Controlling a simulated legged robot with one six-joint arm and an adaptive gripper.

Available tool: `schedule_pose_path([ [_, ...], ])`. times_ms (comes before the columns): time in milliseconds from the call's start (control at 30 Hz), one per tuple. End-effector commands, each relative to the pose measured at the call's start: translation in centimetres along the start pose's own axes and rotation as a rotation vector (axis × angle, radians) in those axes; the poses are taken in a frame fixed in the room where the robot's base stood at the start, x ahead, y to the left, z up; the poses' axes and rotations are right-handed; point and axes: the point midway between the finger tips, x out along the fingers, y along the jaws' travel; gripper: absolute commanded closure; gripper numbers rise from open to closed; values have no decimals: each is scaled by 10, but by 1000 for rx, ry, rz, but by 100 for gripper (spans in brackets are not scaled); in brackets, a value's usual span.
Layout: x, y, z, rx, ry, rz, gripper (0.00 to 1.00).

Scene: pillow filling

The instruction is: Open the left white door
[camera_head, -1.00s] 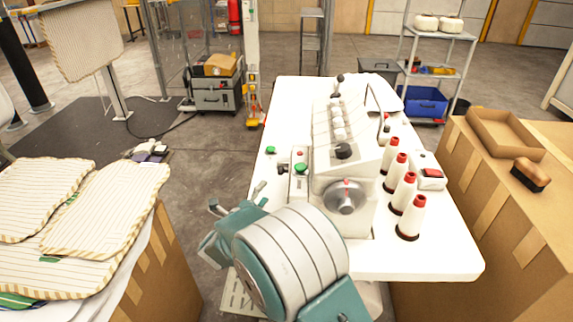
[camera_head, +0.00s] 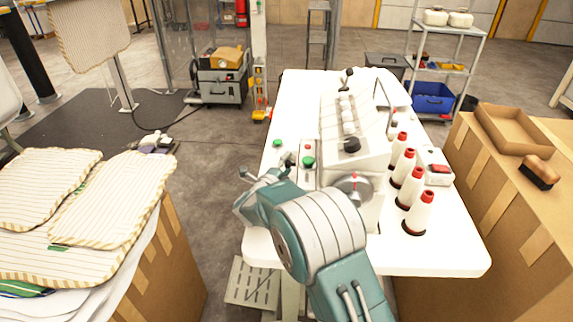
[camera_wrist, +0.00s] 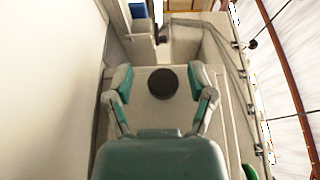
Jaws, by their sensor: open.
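The white sewing machine (camera_head: 340,115) stands on a white table, with a round black knob (camera_head: 352,145) on its sloping white cover. I cannot tell for sure which of its panels is the left white door. My gripper (camera_head: 262,176) is over the table's left part, left of the machine, partly hidden by my own teal and grey arm. In the wrist view my gripper (camera_wrist: 162,85) is open and empty, its teal fingers apart. A round black knob (camera_wrist: 162,82) on a pale panel (camera_wrist: 148,115) appears between the fingertips; contact is not visible.
Red-topped thread cones (camera_head: 413,188) stand right of the machine. A control box with a green button (camera_head: 308,161) is close to my gripper. Striped pillow covers (camera_head: 110,200) lie at left, cardboard boxes (camera_head: 520,205) at right. Open floor separates the covers and table.

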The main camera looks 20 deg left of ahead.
Motion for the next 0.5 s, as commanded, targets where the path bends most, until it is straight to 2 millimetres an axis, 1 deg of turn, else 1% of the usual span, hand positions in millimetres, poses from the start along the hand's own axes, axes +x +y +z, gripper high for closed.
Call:
schedule_pose_path([
  [33, 0, 0, 0, 0, 0, 0, 30],
  [67, 0, 0, 0, 1, 0, 0, 38],
  [100, 0, 0, -1, 1, 0, 0, 56],
  [167, 0, -1, -1, 1, 0, 0, 83],
  [200, 0, -1, -1, 1, 0, 0, 100],
  [500, 0, 1, 0, 0, -7, 3, 100],
])
